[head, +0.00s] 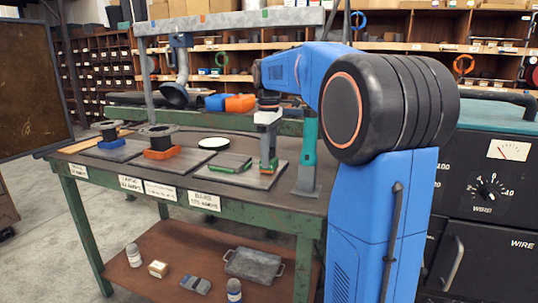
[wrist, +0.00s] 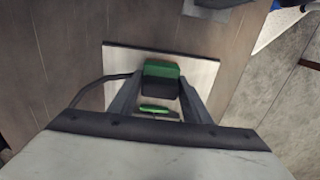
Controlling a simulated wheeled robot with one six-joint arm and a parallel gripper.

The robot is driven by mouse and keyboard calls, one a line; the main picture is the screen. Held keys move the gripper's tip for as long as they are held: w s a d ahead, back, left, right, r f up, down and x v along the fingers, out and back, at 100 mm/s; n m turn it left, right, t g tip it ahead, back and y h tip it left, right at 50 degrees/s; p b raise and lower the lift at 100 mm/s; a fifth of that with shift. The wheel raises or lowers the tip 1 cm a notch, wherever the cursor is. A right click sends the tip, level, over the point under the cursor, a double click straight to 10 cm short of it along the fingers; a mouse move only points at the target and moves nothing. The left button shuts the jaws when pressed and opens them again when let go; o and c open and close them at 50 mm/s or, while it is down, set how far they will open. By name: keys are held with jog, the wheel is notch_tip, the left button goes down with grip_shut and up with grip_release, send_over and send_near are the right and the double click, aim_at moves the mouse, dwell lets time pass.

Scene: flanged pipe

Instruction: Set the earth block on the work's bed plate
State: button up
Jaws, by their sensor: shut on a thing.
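My gripper (head: 268,160) is low over the right-hand bed plate (head: 258,180) on the green bench. In the wrist view its two dark jaws (wrist: 160,95) are shut on a block with a green end and dark body (wrist: 160,72), which I take for the earth block. The pale bed plate (wrist: 203,70) lies beneath it. I cannot tell whether the block touches the plate. A low green-edged piece (head: 228,163) lies on the left part of this plate. A thin green piece (wrist: 155,109) also shows between the jaws. Small orange and green parts show by the fingertips.
Flanged pipe pieces stand on a blue base (head: 108,142) and an orange base (head: 160,152) to the left. A white disc (head: 213,143) lies behind the plates. A teal post (head: 307,155) stands close right of my gripper. A dark cable (wrist: 92,84) curves beside the jaws.

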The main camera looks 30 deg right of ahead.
jog(key=shift+f, duration=0.3)
jog(key=o, duration=1.1)
notch_tip(320, 180, up, 17)
jog(key=shift+r, duration=0.2)
dwell(0.3)
jog(key=s+a+f+m+t, duration=0.2)
jog(key=s+a+f+m, duration=0.2)
jog(key=s+a+f, duration=0.85)
jog(key=s+a+f+m+t, duration=0.1)
jog(key=s+f, duration=0.5)
jog(key=f, duration=0.1)
jog(key=s+a+f+m+t, duration=0.1)
jog(key=s+f, duration=0.4)
jog(key=f, duration=0.2)
jog(key=s+a+f+m, duration=0.1)
jog(key=s+f, duration=0.5)
jog(key=f, duration=0.1)
jog(key=shift+s+a+f+m+t, duration=0.15)
jog(key=shift+s+f+m+t, duration=0.15)
jog(key=shift+s+t, duration=0.1)
